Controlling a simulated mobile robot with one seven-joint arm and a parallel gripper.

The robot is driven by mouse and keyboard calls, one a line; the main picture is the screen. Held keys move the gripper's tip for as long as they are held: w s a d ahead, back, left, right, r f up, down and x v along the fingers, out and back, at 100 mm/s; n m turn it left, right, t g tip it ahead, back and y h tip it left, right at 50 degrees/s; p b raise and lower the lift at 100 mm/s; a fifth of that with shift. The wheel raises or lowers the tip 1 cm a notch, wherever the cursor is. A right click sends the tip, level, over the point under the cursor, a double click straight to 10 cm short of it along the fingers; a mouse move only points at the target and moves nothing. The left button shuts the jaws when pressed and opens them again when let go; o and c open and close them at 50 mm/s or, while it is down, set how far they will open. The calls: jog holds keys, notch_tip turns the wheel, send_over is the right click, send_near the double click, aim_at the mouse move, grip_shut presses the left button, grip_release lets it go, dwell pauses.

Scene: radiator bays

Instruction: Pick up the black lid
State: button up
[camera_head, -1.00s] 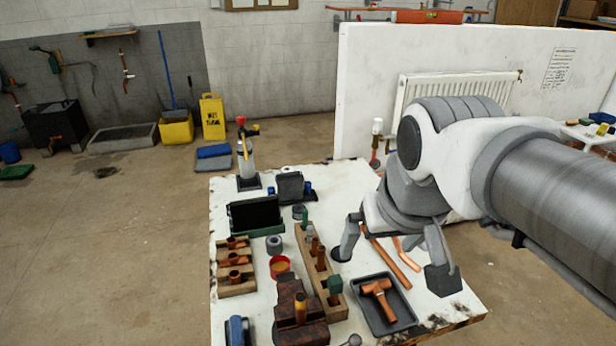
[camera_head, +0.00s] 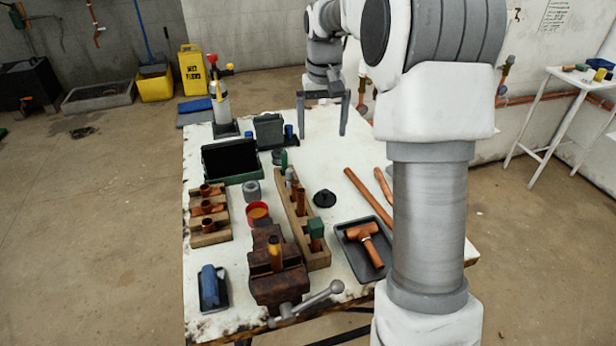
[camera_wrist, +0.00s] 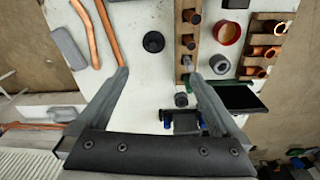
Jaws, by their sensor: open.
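The black lid (camera_head: 324,198) is a small dark disc with a raised knob. It lies flat on the white worktable, right of the wooden block with upright fittings. In the wrist view the black lid (camera_wrist: 153,41) lies beyond the fingertips, roughly between their lines. My gripper (camera_head: 322,122) is open and empty above the far part of the table, behind the lid in the head view. Its two fingers (camera_wrist: 158,75) are spread wide in the wrist view. Nothing hides the lid.
Copper pipes (camera_head: 370,199) lie right of the lid. A dark tray (camera_head: 347,249) holds a copper tee. The wooden block (camera_head: 317,260) with upright fittings stands close on the left. A rusty vise (camera_head: 277,285) is at the front, a red-rimmed tub (camera_head: 248,217) further left.

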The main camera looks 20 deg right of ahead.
send_over(325, 190)
notch_tip(325, 190, down, 6)
jog(key=shift+g, duration=0.4)
notch_tip(325, 190, down, 12)
jog(key=b, duration=0.3)
jog(key=shift+w+a+r, duration=0.1)
jog(key=shift+w+r, duration=0.05)
jog(key=f+b, duration=0.1)
jog(key=f, duration=0.4)
jog(key=shift+s+f, duration=0.15)
jog(key=shift+s, duration=0.05)
jog(key=c, duration=1.1)
